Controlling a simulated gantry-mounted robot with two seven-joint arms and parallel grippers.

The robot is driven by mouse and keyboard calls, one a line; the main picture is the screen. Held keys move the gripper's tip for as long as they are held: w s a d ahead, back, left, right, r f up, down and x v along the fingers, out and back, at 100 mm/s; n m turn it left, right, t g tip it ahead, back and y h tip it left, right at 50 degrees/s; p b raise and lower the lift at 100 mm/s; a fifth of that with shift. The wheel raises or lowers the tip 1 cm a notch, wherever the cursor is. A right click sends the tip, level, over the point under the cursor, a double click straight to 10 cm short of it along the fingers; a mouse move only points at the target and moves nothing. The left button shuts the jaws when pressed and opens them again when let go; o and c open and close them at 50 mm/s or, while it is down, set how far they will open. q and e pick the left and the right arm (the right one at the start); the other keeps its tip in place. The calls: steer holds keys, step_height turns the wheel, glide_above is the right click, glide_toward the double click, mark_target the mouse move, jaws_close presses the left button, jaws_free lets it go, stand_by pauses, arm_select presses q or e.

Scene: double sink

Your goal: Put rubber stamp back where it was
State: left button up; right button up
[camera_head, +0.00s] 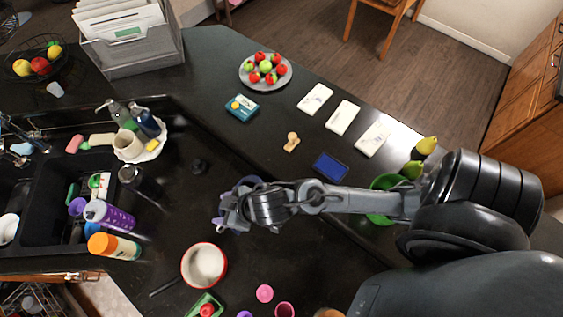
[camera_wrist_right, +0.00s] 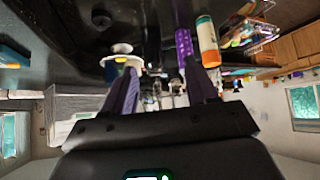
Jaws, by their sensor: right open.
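The rubber stamp (camera_head: 291,142), a small piece of light wood with a rounded knob, rests on the dark counter. It is up and to the right of my right gripper (camera_head: 226,204), well apart from it. A blue ink pad (camera_head: 330,166) lies just right of the stamp. My right gripper is open and empty, reaching left over the counter. In the right wrist view, its two fingers (camera_wrist_right: 161,68) stand apart with nothing between them. I cannot make out the stamp in that view. My left gripper is not in view.
Three pale cards (camera_head: 343,117) lie in a row beyond the stamp. A blue box (camera_head: 242,108) and a fruit plate (camera_head: 281,81) are farther back. A green bowl (camera_head: 380,217) is partly behind my arm.

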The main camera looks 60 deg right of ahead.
steer(key=s+d+f+m+g+h, duration=0.2)
steer(key=s+d+f+g, duration=0.2)
steer(key=s+d, duration=0.5)
steer(key=s, duration=0.3)
steer(key=shift+d+f, duration=0.3)
steer(key=shift+d, duration=0.1)
steer(key=shift+r+p, duration=0.5)
steer(key=shift+p, duration=0.05)
steer(key=shift+c, duration=1.5)
steer(key=shift+d, duration=0.1)
